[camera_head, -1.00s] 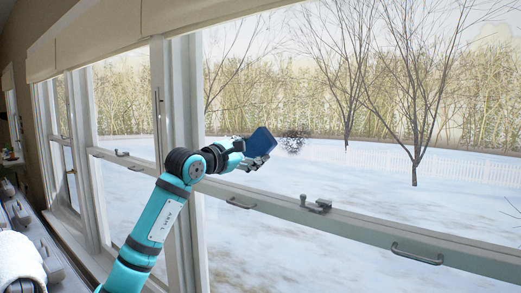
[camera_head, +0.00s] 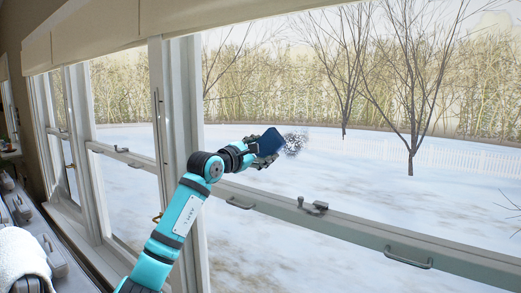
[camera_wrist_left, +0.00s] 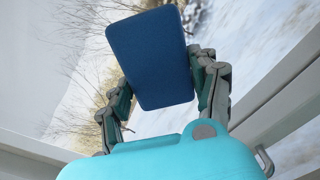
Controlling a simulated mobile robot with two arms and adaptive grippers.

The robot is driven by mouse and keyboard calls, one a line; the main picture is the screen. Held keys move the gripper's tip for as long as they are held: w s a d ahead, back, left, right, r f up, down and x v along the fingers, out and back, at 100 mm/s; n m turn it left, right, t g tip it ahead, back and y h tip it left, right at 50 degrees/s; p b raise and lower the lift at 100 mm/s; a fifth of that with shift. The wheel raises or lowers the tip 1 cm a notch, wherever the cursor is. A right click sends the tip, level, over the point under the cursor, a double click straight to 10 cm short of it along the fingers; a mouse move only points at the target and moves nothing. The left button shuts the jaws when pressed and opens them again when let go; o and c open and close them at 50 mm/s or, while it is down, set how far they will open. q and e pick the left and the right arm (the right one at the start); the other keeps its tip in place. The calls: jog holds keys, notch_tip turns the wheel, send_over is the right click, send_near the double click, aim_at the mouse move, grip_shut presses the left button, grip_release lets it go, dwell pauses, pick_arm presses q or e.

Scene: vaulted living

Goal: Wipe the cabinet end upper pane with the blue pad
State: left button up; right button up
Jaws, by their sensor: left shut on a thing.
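My left gripper (camera_head: 262,158) is shut on the blue pad (camera_head: 270,141) and holds it up in front of the upper window pane (camera_head: 250,110). In the left wrist view the pad (camera_wrist_left: 151,58) is a dark blue rounded block between the two fingers. A dark speckled smudge (camera_head: 294,143) shows on the pane just right of the pad. The smudge looks partly covered or right at the pad's edge. I cannot tell whether the pad touches the glass. My right gripper is out of view.
A horizontal window rail (camera_head: 350,228) with a latch (camera_head: 313,206) and a handle (camera_head: 408,258) runs below the gripper. A vertical frame post (camera_head: 178,100) stands to the left. A white towel (camera_head: 22,252) lies at the lower left.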

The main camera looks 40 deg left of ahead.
pick_arm(q)
jog(key=shift+w+a+p, duration=0.1)
jog(key=shift+w+p, duration=0.65)
jog(key=shift+w, duration=0.2)
dwell(0.3)
